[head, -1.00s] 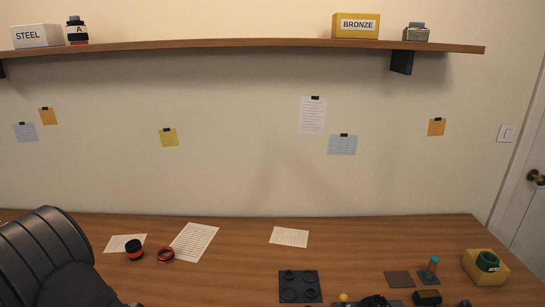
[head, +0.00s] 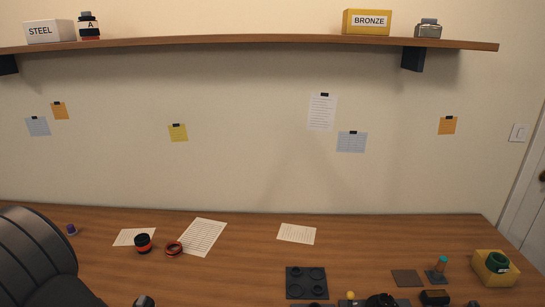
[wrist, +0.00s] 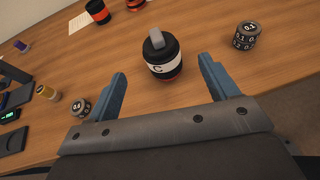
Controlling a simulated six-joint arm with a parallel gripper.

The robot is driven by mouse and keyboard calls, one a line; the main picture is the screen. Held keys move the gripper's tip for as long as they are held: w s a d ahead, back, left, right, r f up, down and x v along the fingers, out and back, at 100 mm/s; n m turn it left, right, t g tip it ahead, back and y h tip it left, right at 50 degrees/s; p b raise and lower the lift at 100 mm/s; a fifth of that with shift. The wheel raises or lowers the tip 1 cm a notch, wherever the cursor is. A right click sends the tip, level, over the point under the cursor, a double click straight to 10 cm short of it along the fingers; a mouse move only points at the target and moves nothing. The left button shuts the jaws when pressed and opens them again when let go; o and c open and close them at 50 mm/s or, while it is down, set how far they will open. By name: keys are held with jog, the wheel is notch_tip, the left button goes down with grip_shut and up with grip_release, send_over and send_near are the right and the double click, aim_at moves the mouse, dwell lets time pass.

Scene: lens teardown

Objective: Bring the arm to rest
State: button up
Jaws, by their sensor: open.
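My gripper (wrist: 163,70) shows in the wrist view with its two blue fingers wide apart and nothing clamped between them. A dark container with a white band marked C (wrist: 163,60) and a grey top stands on the desk, seen between the fingertips with a gap on each side. I cannot tell its exact distance from the fingers. In the head view my dark arm fills the lower left corner, and the gripper itself does not show there.
The wooden desk (head: 220,285) holds a black-and-red piece (head: 143,243), a red ring (head: 174,248), paper sheets, a dark socketed plate (head: 307,283) and a yellow block (head: 495,268). Weights (wrist: 247,36) and (wrist: 81,108) stand either side of the gripper. A shelf (head: 250,41) spans the wall.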

aim_at(141, 300)
jog(key=x, duration=0.8)
jog(key=shift+w+f, duration=0.15)
jog(key=shift+w+d+f, duration=0.1)
jog(key=shift+w+f, duration=0.5)
jog(key=shift+f, duration=0.35)
notch_tip(141, 300, up, 6)
jog(key=shift+f, duration=0.2)
jog(key=w+d+r, duration=0.3)
jog(key=d+r, duration=0.4)
jog(key=d, duration=0.5)
jog(key=w+a+n+y, duration=0.1)
jog(key=w+a, duration=0.5)
jog(key=a, duration=0.2)
jog(key=w+a+n+y, duration=0.1)
jog(key=w+a, duration=0.5)
jog(key=a, duration=0.2)
jog(key=shift+a+f+y, duration=0.3)
jog(key=shift+f, duration=0.2)
jog(key=shift+w, duration=0.1)
